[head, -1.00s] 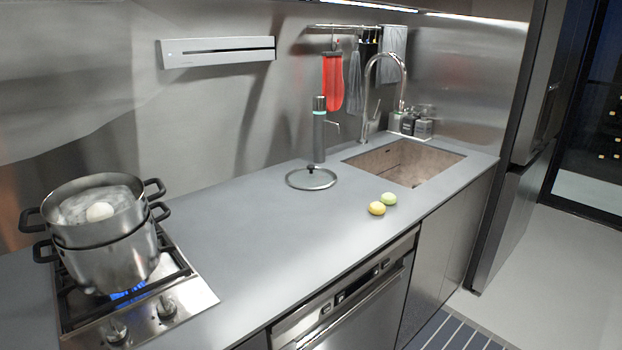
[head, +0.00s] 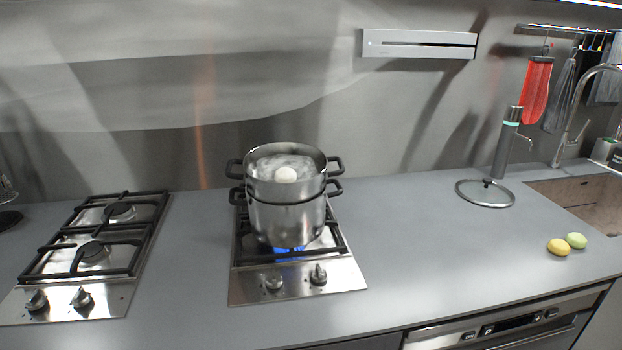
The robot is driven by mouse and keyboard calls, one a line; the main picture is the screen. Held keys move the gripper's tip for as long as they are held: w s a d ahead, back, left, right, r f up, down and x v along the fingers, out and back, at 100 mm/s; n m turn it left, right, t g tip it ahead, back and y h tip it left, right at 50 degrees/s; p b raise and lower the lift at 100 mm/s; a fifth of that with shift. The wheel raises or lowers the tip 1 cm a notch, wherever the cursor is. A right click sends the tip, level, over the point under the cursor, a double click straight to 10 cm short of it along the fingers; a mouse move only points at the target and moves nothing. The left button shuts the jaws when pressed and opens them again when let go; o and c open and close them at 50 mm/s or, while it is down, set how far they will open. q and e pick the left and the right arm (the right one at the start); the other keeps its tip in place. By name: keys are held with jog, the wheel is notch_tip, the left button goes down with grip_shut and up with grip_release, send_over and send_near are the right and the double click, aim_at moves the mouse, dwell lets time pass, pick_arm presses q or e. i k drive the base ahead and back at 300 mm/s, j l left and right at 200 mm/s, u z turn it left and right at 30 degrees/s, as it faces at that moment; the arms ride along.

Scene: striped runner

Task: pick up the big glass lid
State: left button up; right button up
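The big glass lid (head: 485,194) lies flat on the grey counter, right of the middle, with a dark rim and a small dark knob on top. It is between the stove and the sink, just in front of a grey cylindrical dispenser. Nothing touches it from above. Neither of my grippers shows in the head view.
A stacked steel pot (head: 286,205) with a white round thing inside stands over a blue flame. An empty gas hob (head: 100,240) is at left. A grey dispenser (head: 505,145), yellow and green round items (head: 558,247), and the sink (head: 575,190) are at right.

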aim_at(485, 192)
jog(key=l+u, duration=0.15)
jog(key=u, duration=0.2)
jog(key=l+u, duration=0.1)
jog(key=u, duration=0.25)
jog(key=l+u, duration=0.15)
jog(key=l, duration=0.25)
jog(key=k+l+u, duration=0.15)
jog(key=l, duration=0.25)
jog(key=k+l+u, duration=0.2)
jog(key=l, duration=0.2)
jog(key=l+u, duration=0.15)
jog(key=l, duration=0.25)
jog(key=k+l+u, duration=0.15)
jog(key=l, duration=0.25)
